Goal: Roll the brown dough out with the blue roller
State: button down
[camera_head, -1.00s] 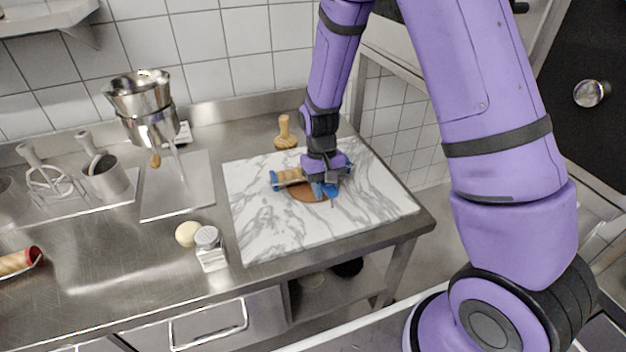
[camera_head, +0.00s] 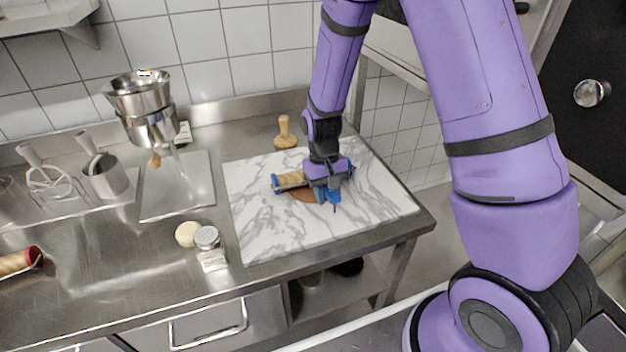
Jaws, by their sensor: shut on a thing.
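The brown dough (camera_head: 306,195) lies flat on the marble board (camera_head: 258,230) and is partly hidden by my gripper and the roller. The blue roller (camera_head: 289,180) has a wooden-coloured barrel with blue ends and lies across the back part of the dough, its right part hidden by my gripper. I cannot tell whether it presses on the dough. My gripper (camera_head: 326,192) points down over the board, shut on the roller.
A wooden stamp-like tool (camera_head: 285,132) stands behind the board. A pale dough ball (camera_head: 187,233) and a shaker (camera_head: 209,240) are at its left front. A red-ended roller (camera_head: 20,262) lies far left. A metal funnel stand (camera_head: 145,105) is at the back left.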

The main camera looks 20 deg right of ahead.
aim_at(334, 209)
jog(key=shift+s+f, duration=0.25)
jog(key=shift+s, duration=0.75)
jog(key=shift+s+r, duration=0.1)
jog(key=shift+s, duration=1)
jog(key=shift+s+f, duration=0.15)
jog(key=shift+s, duration=0.4)
jog(key=shift+s+f, duration=0.15)
jog(key=shift+s, duration=0.4)
jog(key=shift+r, duration=0.1)
jog(key=s+v, duration=0.2)
jog(key=v, duration=0.5)
jog(key=shift+w+r, duration=0.25)
jog(key=shift+r, duration=0.3)
